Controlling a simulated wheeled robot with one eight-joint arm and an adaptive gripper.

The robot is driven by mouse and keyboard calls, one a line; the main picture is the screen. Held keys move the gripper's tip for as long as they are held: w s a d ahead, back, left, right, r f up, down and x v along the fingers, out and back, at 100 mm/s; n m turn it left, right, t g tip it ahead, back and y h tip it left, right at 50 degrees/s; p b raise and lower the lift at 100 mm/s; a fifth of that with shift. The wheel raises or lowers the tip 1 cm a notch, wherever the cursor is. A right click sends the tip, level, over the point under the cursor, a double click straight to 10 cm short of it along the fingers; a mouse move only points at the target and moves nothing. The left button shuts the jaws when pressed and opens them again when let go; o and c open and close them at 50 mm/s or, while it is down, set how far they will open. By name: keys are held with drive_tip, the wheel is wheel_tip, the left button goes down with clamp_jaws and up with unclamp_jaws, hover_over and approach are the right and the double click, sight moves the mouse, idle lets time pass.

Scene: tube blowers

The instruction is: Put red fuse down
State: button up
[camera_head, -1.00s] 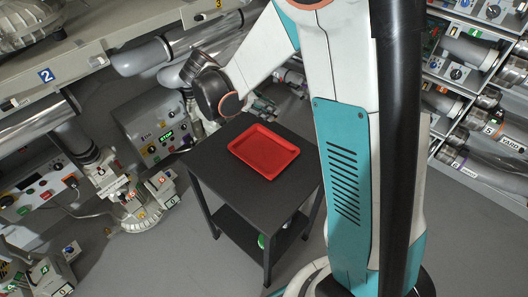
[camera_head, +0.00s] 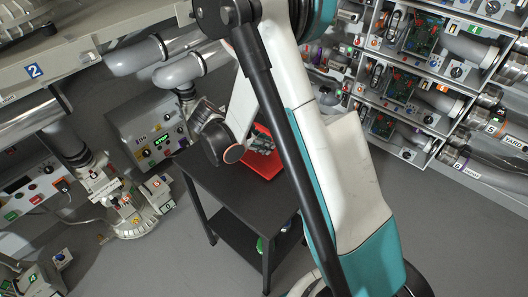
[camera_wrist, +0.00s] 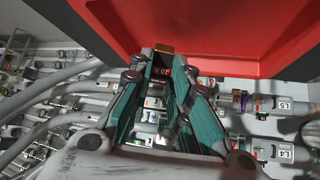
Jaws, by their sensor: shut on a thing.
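My gripper (camera_wrist: 164,66) is shut on a small dark fuse (camera_wrist: 162,73) with red markings and a brownish end, held between the teal-sided fingertips in the wrist view. Most of the fuse is hidden by the fingers. A red tray (camera_wrist: 215,30) fills the top of the wrist view, just beyond the fingertips. In the head view the red tray (camera_head: 258,168) lies on a black table, partly covered by my arm. My gripper (camera_head: 262,146) shows small over the tray there; I cannot tell whether the fuse touches it.
The black table (camera_head: 215,190) has a lower shelf with a green item on it. A grey control box (camera_head: 155,140) stands behind it to the left. Shelves of circuit boards and tubes (camera_head: 420,85) line the right. Grey floor is clear in front.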

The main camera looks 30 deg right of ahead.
wheel_tip(320, 180, down, 4)
drive_tip(key=shift+w+r+b, duration=0.1)
drive_tip(key=shift+r+b, duration=0.15)
drive_tip(key=shift+b, duration=0.2)
drive_tip(key=shift+r, duration=0.1)
drive_tip(key=o, duration=0.9)
